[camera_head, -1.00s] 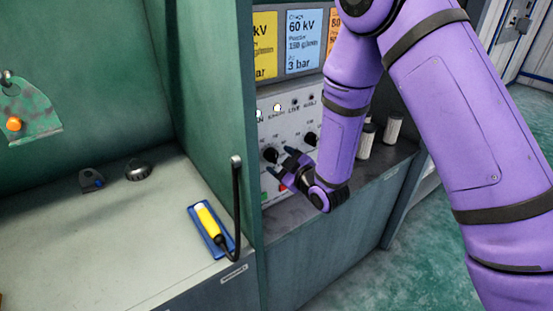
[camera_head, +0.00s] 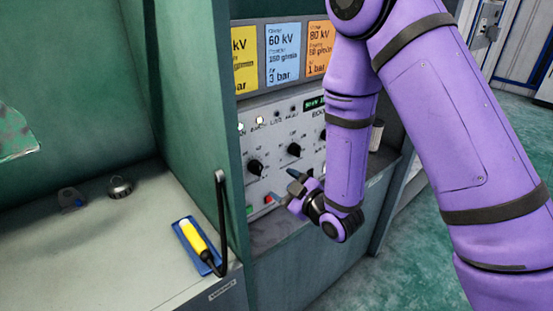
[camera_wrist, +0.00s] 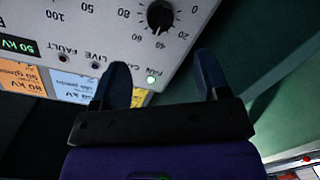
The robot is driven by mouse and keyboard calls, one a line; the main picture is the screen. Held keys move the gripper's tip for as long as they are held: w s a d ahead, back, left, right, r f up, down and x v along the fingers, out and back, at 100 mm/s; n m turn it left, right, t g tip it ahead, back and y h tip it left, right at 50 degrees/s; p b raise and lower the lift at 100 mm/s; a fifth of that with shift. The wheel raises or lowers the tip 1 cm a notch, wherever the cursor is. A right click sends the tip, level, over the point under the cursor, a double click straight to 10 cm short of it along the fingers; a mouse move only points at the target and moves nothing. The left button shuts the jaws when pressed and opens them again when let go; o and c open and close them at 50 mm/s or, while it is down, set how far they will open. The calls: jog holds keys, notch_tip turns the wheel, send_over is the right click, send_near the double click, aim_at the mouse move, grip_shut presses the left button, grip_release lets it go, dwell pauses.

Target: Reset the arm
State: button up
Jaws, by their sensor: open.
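My purple arm comes in from the upper right in the head view. My gripper (camera_head: 283,189) is open and empty, in front of the lower part of the control panel (camera_head: 308,163). In the wrist view my two dark fingers (camera_wrist: 163,84) stand apart with nothing between them. No contact between fingers and panel can be made out.
Colored setting cards (camera_head: 280,54) hang above the panel. Open floor (camera_head: 400,270) lies at right.

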jog(key=s+d+r+m+g+h, duration=0.1)
jog(key=d+r+m+g+h, duration=0.2)
jog(key=d+r+m+h, duration=0.85)
jog(key=s+d+r+g, duration=0.2)
jog(key=s+r, duration=0.3)
jog(key=s, duration=0.3)
jog(key=s+d+r+m+g+y, duration=0.1)
jog(key=s+d+r, duration=0.4)
jog(key=s, duration=0.3)
jog(key=s+d+r+m+g, duration=0.1)
jog(key=s+d+r, duration=0.3)
jog(key=s, duration=0.4)
jog(key=shift+s+d+r+g, duration=0.15)
jog(key=shift+s+r+g, duration=0.25)
jog(key=shift+r+g, duration=0.4)
jog(key=shift+y, duration=0.25)
